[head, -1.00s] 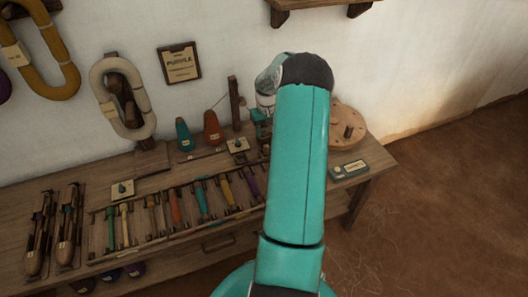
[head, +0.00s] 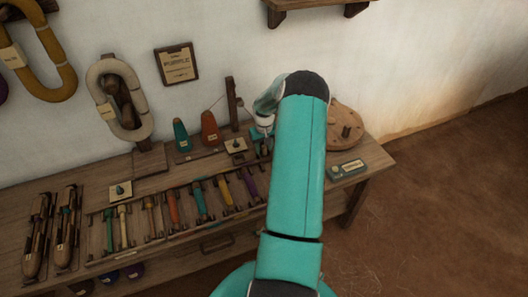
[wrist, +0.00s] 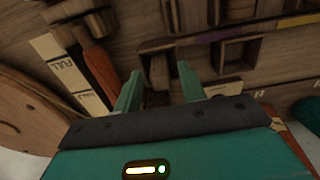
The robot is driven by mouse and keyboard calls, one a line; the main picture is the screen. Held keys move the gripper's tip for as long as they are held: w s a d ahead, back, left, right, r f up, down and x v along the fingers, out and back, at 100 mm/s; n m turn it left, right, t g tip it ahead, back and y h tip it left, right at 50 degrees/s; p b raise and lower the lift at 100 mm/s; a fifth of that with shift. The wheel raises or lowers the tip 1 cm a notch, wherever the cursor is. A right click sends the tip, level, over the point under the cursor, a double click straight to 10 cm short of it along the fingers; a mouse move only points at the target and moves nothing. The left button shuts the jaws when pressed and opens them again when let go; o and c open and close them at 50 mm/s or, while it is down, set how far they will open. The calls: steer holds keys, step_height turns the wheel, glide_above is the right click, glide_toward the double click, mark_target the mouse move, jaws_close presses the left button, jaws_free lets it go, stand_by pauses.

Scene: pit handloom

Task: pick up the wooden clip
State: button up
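My gripper (wrist: 158,78) is open in the wrist view, its two teal fingers apart and pointing at the bench top. A small wooden piece (wrist: 160,70) shows between the fingertips, in a dark recess; it looks like the wooden clip, but I cannot be sure. The fingers are not visibly closed on it. In the head view my gripper (head: 264,131) is low over the back right of the bench, and my arm largely hides it. I cannot make out the clip in the head view.
The bench (head: 75,197) holds a rack of coloured bobbins (head: 172,207), shuttles (head: 67,228) at left, teal (head: 182,137) and orange (head: 210,128) cones, and a round wooden disc (head: 347,125). A green labelled box (head: 347,170) lies at the right end. A wall shelf (head: 310,4) hangs above.

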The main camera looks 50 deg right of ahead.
jaws_close()
